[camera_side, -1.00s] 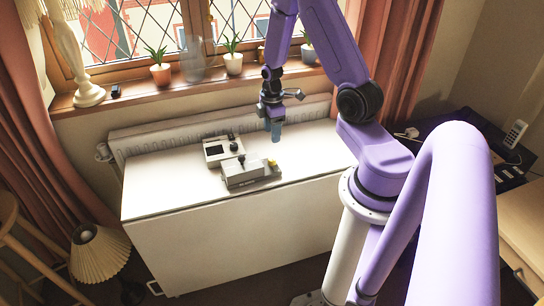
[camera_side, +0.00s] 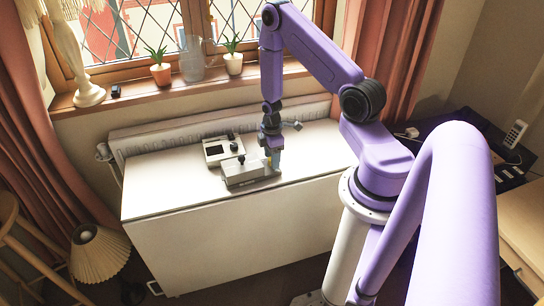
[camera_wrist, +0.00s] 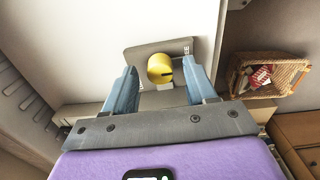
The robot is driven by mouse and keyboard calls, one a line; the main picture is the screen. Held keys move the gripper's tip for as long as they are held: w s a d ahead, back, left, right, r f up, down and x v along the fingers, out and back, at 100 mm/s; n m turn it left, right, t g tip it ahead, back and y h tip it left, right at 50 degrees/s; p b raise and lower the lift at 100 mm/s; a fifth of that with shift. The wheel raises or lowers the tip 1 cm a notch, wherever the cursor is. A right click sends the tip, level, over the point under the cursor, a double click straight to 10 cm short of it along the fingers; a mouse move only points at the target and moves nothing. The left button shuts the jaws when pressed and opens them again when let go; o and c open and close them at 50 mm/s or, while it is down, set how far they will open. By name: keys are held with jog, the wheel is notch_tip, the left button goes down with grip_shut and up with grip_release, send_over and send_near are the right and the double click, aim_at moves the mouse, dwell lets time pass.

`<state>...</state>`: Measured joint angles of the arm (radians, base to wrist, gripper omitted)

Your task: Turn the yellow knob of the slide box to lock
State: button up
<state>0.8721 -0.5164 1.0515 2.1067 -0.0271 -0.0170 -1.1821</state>
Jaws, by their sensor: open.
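The slide box (camera_side: 244,174) is a grey box on the white table. Its right end lies under my gripper (camera_side: 272,160) in the side view. In the wrist view the yellow knob (camera_wrist: 160,69) is round with a dark slot on its right side. It sits on a grey plate (camera_wrist: 177,50) with lettering, partly covered by the knob and fingers. My gripper (camera_wrist: 161,90) is open, with one blue finger on each side of the knob. Gaps show between the fingers and the knob. In the side view the knob is mostly hidden by the fingers.
A device with a dark screen (camera_side: 219,149) stands behind the slide box. The white table (camera_side: 165,185) is clear on the left. A radiator (camera_side: 170,137) and a sill with potted plants (camera_side: 161,74) are behind. A wicker basket (camera_wrist: 291,82) shows in the wrist view.

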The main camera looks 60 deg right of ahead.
grip_shut()
jog(key=shift+m, duration=0.4)
jog(key=m, duration=0.8)
jog(key=shift+m, duration=0.3)
jog(key=m, duration=0.4)
jog(key=shift+m, duration=2.2)
